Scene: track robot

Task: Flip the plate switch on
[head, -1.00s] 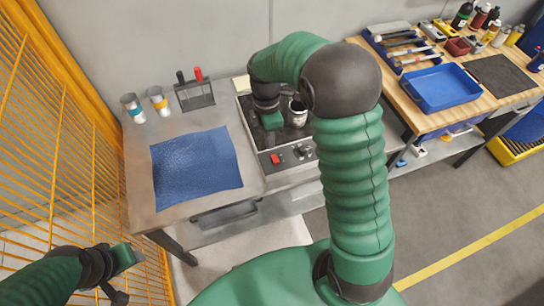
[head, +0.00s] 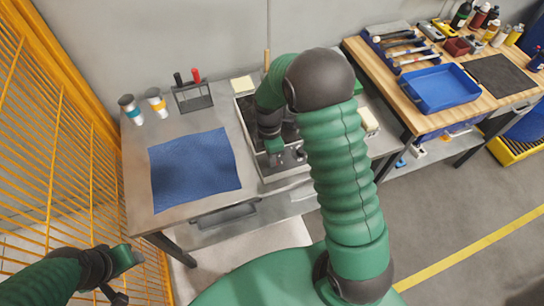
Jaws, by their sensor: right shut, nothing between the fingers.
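The plate is a dark-topped unit with a pale frame and a grey front panel (head: 288,169), standing on the metal bench. My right gripper (head: 275,152) is shut and points down at the left part of the front panel, where the red switch (head: 274,161) is mostly hidden by the fingers. I cannot tell whether they touch it or which way it is set. My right arm covers much of the plate's right side. My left gripper (head: 125,259) is at the lower left, away from the bench, and its opening is unclear.
A blue cloth (head: 195,168) lies on the bench left of the plate. Two cups (head: 131,108) and a dark wire rack (head: 193,96) stand behind it. A yellow mesh fence (head: 60,150) runs along the left. A wooden table with a blue tray (head: 440,88) stands at the right.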

